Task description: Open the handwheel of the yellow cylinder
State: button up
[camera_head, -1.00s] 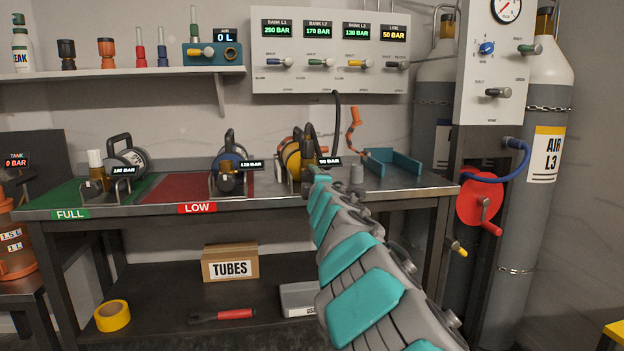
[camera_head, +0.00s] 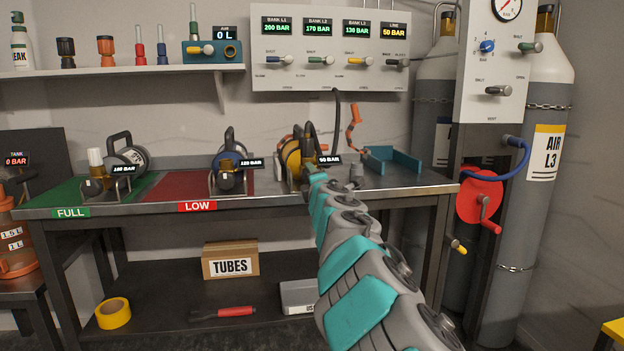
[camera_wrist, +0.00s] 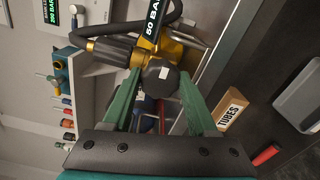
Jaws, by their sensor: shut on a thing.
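The yellow cylinder (camera_head: 291,157) lies in a rack at the right part of the bench, with a dark hose at its valve and a tag that reads 50 BAR in the wrist view. My gripper (camera_wrist: 160,82) is at its valve end. In the wrist view the green fingers stand on both sides of the dark, faceted handwheel (camera_wrist: 160,76) and are shut on it. The brass-coloured valve body (camera_wrist: 176,51) shows just beyond it. In the head view my arm hides most of the gripper and the handwheel.
A blue cylinder (camera_head: 229,165) lies on the red LOW area and a grey one (camera_head: 126,158) on the green FULL area. A teal cradle (camera_head: 392,160) stands to the right. The bank panel (camera_head: 330,50) hangs above. A red reel (camera_head: 480,195) sits right of the bench.

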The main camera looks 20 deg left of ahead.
jog(key=shift+f, duration=0.1)
jog(key=o, duration=1.4)
jog(key=shift+b+v, duration=0.45)
jog(key=shift+v, duration=3.5)
jog(key=shift+w+d, duration=0.1)
jog(key=shift+w, duration=0.05)
